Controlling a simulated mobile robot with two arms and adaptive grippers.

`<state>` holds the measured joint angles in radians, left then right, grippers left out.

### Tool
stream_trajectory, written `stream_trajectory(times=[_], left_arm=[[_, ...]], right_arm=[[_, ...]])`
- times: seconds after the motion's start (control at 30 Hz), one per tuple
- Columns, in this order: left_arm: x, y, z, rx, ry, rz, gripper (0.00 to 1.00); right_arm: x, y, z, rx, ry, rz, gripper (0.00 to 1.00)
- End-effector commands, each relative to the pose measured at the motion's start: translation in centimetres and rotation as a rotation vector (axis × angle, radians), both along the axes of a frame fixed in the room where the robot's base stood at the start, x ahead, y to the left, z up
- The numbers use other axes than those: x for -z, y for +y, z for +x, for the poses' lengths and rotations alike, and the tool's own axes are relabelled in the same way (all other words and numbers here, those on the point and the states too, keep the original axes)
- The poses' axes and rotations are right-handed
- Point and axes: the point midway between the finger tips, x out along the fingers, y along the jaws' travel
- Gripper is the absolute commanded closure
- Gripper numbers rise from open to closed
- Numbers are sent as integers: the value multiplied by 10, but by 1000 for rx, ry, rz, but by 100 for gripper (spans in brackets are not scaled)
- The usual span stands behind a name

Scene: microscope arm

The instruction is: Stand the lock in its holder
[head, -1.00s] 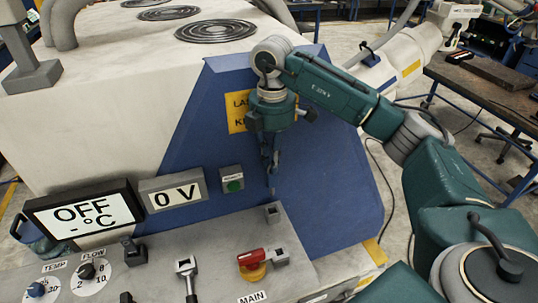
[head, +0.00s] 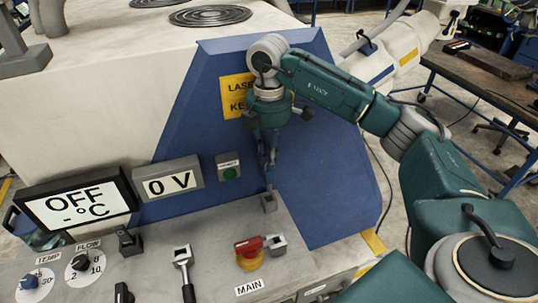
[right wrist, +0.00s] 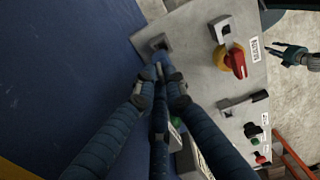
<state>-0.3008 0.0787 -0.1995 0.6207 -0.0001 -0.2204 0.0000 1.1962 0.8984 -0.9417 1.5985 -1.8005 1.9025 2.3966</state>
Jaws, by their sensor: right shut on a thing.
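My right gripper (head: 267,160) points down in front of the blue sloped panel. It is shut on a small, slim grey thing, likely the lock (head: 269,187), which is mostly hidden by the fingers. Its lower end is just above or at the square opening of a grey holder (head: 269,202); I cannot tell whether it has entered. In the right wrist view the fingertips (right wrist: 160,88) close on the lock (right wrist: 160,68), with the holder (right wrist: 158,42) just beyond. My left gripper (right wrist: 290,56) shows open and empty at the right of the wrist view.
A red and yellow MAIN switch (head: 249,252) with a grey square bracket (head: 277,243) stands close in front of the holder. A grey lever (head: 183,265), knobs (head: 85,262) and displays (head: 75,205) are to the left. The blue panel (head: 325,180) rises behind.

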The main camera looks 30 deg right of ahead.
Motion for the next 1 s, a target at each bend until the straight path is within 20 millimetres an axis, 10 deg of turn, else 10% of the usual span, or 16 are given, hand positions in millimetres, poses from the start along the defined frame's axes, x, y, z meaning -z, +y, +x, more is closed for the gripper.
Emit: stream_trajectory(times=[1.0], left_arm=[[12, 1, 1, 2, -2, 1, 60]], right_arm=[[20, 0, 0, 0, -1, 0, 100]])
